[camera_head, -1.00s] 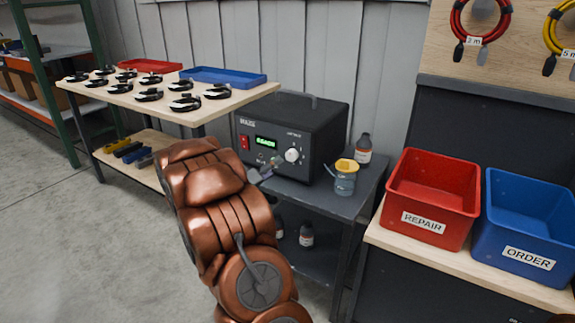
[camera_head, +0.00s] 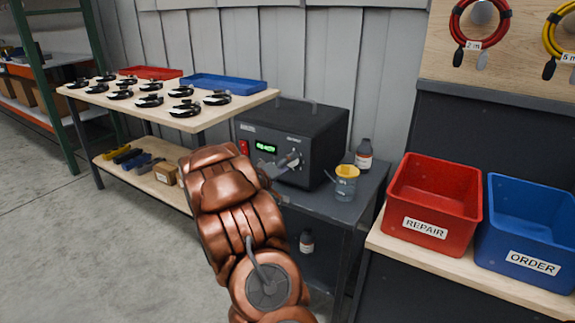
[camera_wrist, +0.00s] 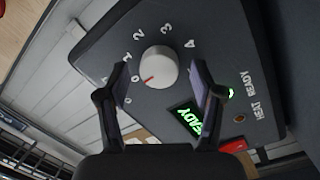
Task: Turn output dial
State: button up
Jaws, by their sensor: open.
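The output dial (camera_wrist: 158,68) is a round pale knob with a red pointer mark on the dark front panel of a boxy unit (camera_head: 318,128). In the wrist view the pointer is at the low end of the printed scale, near the 0. My gripper (camera_wrist: 158,84) is open, with one finger on each side of the dial in the picture. I cannot tell whether either finger touches it. In the head view my gripper (camera_head: 284,163) is at the panel and partly covers the dial. The green display (camera_wrist: 189,118) reads READY.
A bench (camera_head: 150,112) with several black-and-white items is to the left. Red (camera_head: 430,205) and blue (camera_head: 530,225) bins are at the right.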

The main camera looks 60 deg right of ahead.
jog(key=c, duration=1.1)
jog(key=shift+c, duration=0.2)
